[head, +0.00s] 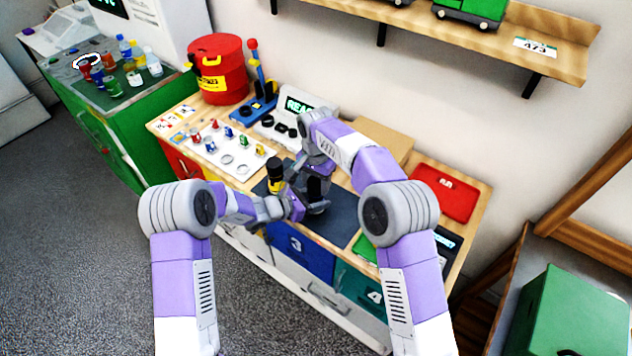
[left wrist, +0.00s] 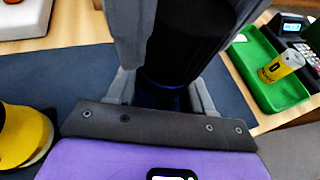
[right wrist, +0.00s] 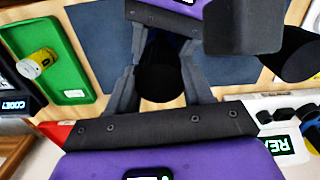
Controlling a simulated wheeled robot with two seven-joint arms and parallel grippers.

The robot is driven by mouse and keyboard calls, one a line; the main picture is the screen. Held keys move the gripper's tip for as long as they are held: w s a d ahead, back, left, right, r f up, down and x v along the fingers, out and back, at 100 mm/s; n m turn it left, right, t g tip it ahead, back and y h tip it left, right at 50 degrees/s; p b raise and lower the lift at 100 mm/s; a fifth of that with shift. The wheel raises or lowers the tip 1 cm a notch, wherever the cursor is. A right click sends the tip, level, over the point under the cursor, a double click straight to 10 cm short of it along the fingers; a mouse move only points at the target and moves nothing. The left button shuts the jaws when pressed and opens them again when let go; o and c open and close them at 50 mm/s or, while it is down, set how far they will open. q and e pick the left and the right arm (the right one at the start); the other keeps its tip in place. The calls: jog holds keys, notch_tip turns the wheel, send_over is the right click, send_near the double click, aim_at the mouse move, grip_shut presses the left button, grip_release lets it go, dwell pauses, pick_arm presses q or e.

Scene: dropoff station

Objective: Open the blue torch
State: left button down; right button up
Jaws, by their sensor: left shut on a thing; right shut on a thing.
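The blue torch is mostly hidden between my two grippers above the dark mat (head: 333,218). In the left wrist view its dark body (left wrist: 170,95) with a dark blue band lies between the fingers of my left gripper (left wrist: 165,90). In the right wrist view its round black end (right wrist: 160,82) sits between the fingers of my right gripper (right wrist: 160,90). Both grippers are shut on it, left (head: 290,205) and right (head: 317,188) meeting closely in the head view. Whether its parts are joined or separated cannot be seen.
A yellow and black torch (head: 275,175) stands close beside my left gripper. A green tray (left wrist: 262,85) holds a yellow battery (left wrist: 282,65). A small white board with colored pieces (head: 222,148), a red canister (head: 218,68) and a red tray (head: 445,190) share the bench.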

jog(key=n, duration=1.4)
jog(key=shift+s, duration=0.1)
jog(key=n, duration=0.5)
jog(key=shift+n, duration=0.4)
jog(key=n, duration=0.9)
jog(key=shift+n, duration=0.4)
jog(key=n, duration=0.6)
jog(key=shift+r, duration=0.1)
jog(key=n, duration=0.5)
jog(key=shift+n, duration=0.4)
jog(key=n, duration=0.5)
jog(key=shift+n, duration=0.3)
